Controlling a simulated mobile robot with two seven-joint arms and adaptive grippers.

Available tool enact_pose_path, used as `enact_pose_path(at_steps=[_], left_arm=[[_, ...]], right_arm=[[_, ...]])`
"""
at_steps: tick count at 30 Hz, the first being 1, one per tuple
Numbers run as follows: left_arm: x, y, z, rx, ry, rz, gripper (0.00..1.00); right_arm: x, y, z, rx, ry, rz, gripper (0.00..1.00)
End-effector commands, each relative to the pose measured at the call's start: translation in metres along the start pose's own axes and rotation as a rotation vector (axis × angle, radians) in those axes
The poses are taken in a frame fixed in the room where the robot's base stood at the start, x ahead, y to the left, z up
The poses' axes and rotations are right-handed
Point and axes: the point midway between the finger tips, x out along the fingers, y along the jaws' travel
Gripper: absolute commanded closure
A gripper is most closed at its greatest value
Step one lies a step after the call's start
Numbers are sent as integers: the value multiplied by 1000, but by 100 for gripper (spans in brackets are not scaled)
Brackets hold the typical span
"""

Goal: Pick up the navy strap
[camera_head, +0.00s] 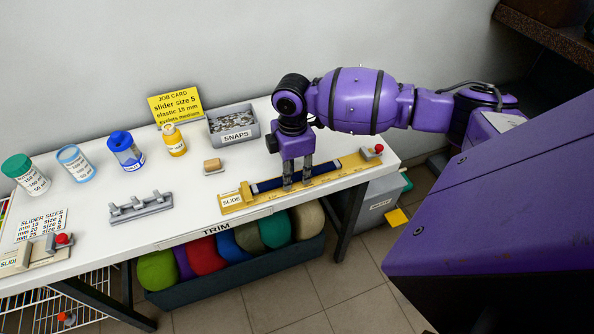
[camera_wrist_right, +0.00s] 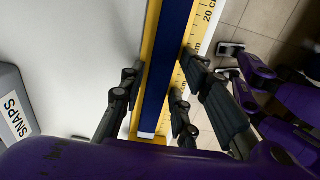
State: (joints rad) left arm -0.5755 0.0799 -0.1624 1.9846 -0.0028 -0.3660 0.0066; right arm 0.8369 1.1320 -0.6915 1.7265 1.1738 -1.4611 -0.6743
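The navy strap (camera_head: 267,185) lies flat and straight along a yellow board (camera_head: 318,181) marked SLIDE, near the table's front edge. My right gripper (camera_head: 298,182) reaches down over the strap's middle, with its fingers pointing at the board. In the right wrist view the strap (camera_wrist_right: 168,65) runs between the spread fingers of the right gripper (camera_wrist_right: 165,112), and light gaps show beside it. I cannot tell whether the fingertips touch the board. The gripper hides a short part of the strap in the head view.
A grey SNAPS bin (camera_head: 233,136), a small tan block (camera_head: 212,166) and a grey rack (camera_head: 141,207) stand nearby on the white table. A red knob (camera_head: 379,148) sits at the board's right end. Several jars and bottles line the back left. Coloured rolls lie below.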

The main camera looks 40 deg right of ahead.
Motion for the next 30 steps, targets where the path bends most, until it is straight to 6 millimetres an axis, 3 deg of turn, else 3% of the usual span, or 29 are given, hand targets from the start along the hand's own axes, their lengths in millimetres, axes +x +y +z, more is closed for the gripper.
enact_pose_path(at_steps=[1, 6, 17, 23, 30], left_arm=[[0, 0, 1, -1, -3, 0, 32], [-1, 0, 4, -1, -8, -1, 32], [-2, -1, 3, -1, -7, -2, 32], [-2, -1, 0, -2, -3, -2, 32], [-4, 0, -9, -3, 6, 0, 32]], right_arm=[[0, 0, 0, 0, 0, 0, 81], [0, 0, 0, 0, 0, 0, 100], [-6, 1, 0, 0, 0, 1, 100], [-31, 1, 0, 0, 1, 4, 100], [-78, -33, -14, -5, 1, 6, 100]])
